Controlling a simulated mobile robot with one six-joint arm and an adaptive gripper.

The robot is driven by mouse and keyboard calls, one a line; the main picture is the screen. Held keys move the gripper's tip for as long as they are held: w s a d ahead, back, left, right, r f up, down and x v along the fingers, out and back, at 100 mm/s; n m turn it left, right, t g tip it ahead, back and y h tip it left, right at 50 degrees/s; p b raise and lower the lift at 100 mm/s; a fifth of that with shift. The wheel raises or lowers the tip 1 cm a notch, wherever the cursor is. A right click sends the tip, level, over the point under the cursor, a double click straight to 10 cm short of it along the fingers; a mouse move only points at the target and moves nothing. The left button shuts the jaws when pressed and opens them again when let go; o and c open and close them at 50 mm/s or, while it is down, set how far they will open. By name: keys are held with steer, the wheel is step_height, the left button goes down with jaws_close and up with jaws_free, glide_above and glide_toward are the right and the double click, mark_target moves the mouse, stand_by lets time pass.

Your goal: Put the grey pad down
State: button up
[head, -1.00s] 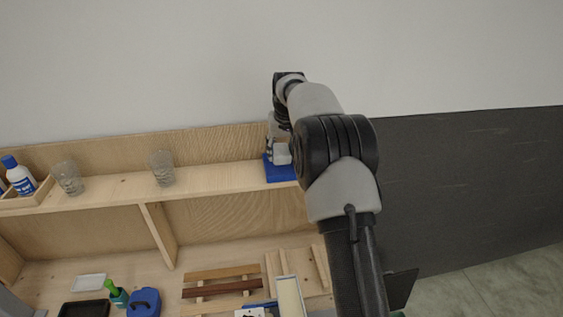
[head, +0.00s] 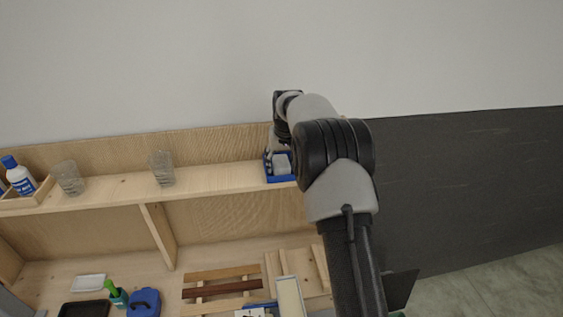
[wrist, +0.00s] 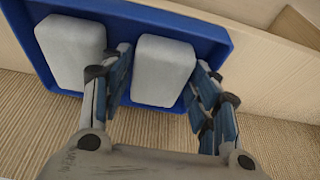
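The blue tray (head: 281,180) stands on the upper shelf at its right end. In the wrist view the blue tray (wrist: 215,42) holds two pale grey pads side by side. The grey pad (wrist: 163,70) on the right lies between the fingers of my gripper (wrist: 163,85). The other grey pad (wrist: 72,50) is left of the left finger. My gripper is open, with narrow gaps showing beside the pad. In the head view a grey pad (head: 281,163) sits inside the tray, and the gripper is partly hidden by my arm.
Wooden slats (head: 222,287), a blue case (head: 144,302) and a green-topped bottle (head: 114,293) are below.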

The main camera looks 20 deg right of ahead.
steer(key=shift+r, duration=0.35)
steer(key=s+a+r, duration=0.2)
steer(key=s+r, duration=0.3)
steer(key=r, duration=0.3)
steer(key=s+a+r, duration=0.2)
steer(key=s+r, duration=0.3)
steer(key=r, duration=0.4)
steer(key=s+a+r+n, duration=0.1)
steer(key=s+a+r, duration=0.15)
steer(key=s, duration=0.45)
steer(key=s+a+r, duration=0.1)
steer(key=s+a, duration=0.2)
steer(key=s, duration=0.4)
steer(key=s+a+f, duration=0.1)
steer(key=s+f, duration=0.2)
steer(key=s, duration=0.4)
steer(key=s+a+f, duration=0.2)
steer(key=s+f, duration=0.1)
steer(key=s, duration=0.5)
steer(key=s+a+f+n+t, duration=0.1)
steer(key=s+f, duration=0.2)
steer(key=s, duration=0.4)
steer(key=shift+s+a+f+y+b, duration=0.2)
steer(key=shift+s+a+y+b, duration=0.1)
steer(key=shift+s+a+b, duration=0.1)
